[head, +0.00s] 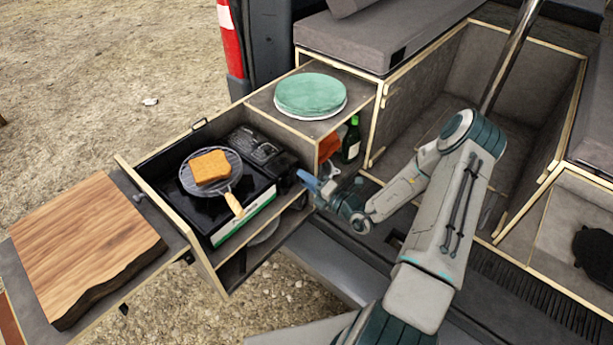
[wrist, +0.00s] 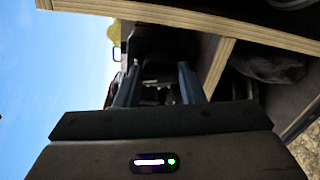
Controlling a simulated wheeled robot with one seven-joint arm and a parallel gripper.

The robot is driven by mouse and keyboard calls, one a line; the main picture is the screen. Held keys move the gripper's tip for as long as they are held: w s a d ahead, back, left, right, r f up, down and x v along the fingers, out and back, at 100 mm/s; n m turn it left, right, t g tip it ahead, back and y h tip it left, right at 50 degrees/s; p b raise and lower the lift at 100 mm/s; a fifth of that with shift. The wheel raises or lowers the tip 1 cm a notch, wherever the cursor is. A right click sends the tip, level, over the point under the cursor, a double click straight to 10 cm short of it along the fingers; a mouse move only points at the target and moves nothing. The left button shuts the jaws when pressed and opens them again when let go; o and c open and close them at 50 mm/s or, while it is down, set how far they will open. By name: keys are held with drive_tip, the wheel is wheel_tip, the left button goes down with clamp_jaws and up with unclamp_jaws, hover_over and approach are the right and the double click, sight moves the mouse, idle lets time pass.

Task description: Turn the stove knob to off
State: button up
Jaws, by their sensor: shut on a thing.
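A slice of toast (head: 210,167) lies in the pan. My gripper (head: 302,180) is at the right end of the stove, its blue fingers pointing left. In the wrist view my gripper (wrist: 158,88) has its two fingers apart with a dark part between them, shut on what appears to be the stove knob. The knob is too hidden and dark for its setting to be read.
A wooden cutting board (head: 85,240) is on the left. Green plates (head: 310,94) stand on the shelf behind the stove. A green bottle (head: 351,140) and an orange item (head: 329,146) stand in the cubby near my gripper. Drawer walls (head: 190,240) surround the stove.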

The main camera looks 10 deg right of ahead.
drive_tip(key=shift+m+p, duration=0.55)
drive_tip(key=shift+m, duration=0.75)
drive_tip(key=shift+f, duration=0.1)
drive_tip(key=o, duration=1)
drive_tip(key=b+v, duration=0.2)
drive_tip(key=v, duration=1.2)
